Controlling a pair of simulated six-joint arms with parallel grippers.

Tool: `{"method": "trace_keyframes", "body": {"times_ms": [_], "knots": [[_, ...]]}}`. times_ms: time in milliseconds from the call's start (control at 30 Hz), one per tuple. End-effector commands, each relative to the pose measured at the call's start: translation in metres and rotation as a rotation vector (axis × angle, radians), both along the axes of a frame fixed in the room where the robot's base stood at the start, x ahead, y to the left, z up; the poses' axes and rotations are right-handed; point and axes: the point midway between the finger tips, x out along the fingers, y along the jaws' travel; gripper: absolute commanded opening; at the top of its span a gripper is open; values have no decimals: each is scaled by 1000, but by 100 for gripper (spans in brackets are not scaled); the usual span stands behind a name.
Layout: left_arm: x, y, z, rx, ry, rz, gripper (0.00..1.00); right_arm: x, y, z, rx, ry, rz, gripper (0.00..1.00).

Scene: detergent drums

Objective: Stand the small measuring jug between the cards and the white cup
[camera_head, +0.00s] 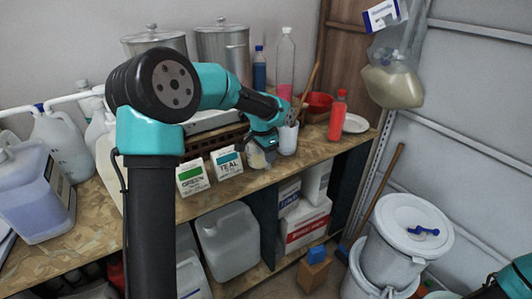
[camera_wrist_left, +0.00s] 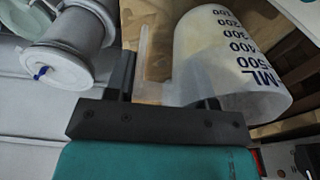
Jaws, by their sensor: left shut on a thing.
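The small measuring jug (camera_head: 259,157) is a pale translucent vessel at the front of the bench, between the teal card (camera_head: 227,164) and the white cup (camera_head: 288,139). My left gripper (camera_head: 262,146) is shut on it from above and hides part of it. In the left wrist view, the jug (camera_wrist_left: 232,62) shows dark ML markings, with its handle side at my left gripper (camera_wrist_left: 165,88). Whether its base touches the bench is unclear. The green card (camera_head: 192,178) stands left of the teal card.
Behind stand a blue bottle (camera_head: 259,68) and a clear bottle (camera_head: 285,65). A red bottle (camera_head: 338,116) and a white plate (camera_head: 355,124) are to the right. White drums (camera_head: 408,228) stand on the floor. The bench's front edge is close to the jug.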

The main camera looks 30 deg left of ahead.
Motion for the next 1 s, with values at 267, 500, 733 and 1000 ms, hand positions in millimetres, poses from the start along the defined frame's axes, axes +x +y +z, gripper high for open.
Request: {"method": "trace_keyframes", "body": {"times_ms": [267, 500, 733, 1000], "knots": [[-1, 0, -4, -2, 5, 0, 5, 0, 0, 0, 0, 0, 0, 43], [-1, 0, -4, -2, 5, 0, 65, 0, 0, 0, 0, 0, 0, 43], [0, 0, -3, -1, 4, 0, 79, 0, 0, 0, 0, 0, 0, 43], [-1, 0, 1, 0, 4, 0, 79, 0, 0, 0, 0, 0, 0, 43]]}}
